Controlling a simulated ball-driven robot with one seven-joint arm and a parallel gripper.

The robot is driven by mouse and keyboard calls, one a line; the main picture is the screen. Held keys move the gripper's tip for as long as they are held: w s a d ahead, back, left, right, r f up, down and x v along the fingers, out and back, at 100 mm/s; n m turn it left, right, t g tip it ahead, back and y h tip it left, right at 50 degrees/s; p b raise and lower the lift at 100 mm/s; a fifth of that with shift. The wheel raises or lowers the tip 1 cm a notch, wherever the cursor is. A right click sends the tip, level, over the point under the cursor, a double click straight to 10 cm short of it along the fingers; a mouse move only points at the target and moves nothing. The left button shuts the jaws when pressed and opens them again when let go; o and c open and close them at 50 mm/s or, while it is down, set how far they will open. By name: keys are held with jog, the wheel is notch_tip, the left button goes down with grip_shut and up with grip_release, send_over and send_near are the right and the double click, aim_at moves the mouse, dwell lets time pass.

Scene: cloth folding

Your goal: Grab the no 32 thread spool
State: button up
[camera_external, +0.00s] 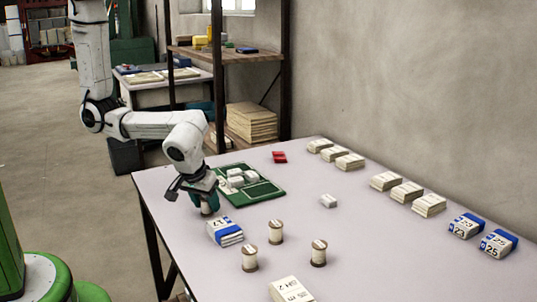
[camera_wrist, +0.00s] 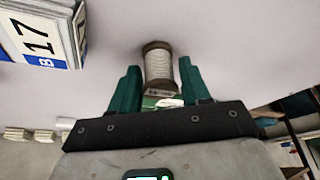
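A thread spool (camera_wrist: 158,66) with pale thread and brown ends stands between the green fingers of my gripper (camera_wrist: 160,80) in the wrist view. The fingers are apart, one on each side, with a narrow gap visible at the right finger. In the external view my gripper (camera_external: 206,196) is low over the table, and this spool (camera_external: 208,209) shows partly beneath it. Three other spools stand to the right: one near the middle (camera_external: 276,232), one front left (camera_external: 250,259) and one front right (camera_external: 318,253). No number is readable on any spool.
A blue-and-white pack marked 17 (camera_external: 225,231) lies close to my gripper. A green tray (camera_external: 265,190) with white blocks is just behind. Cream packs (camera_external: 386,181) and blue-banded packs (camera_external: 467,226) line the wall side. The table's middle (camera_external: 350,215) is mostly clear.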

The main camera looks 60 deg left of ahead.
jog(key=c, duration=0.6)
jog(key=shift+r, duration=0.1)
jog(key=shift+c, duration=0.2)
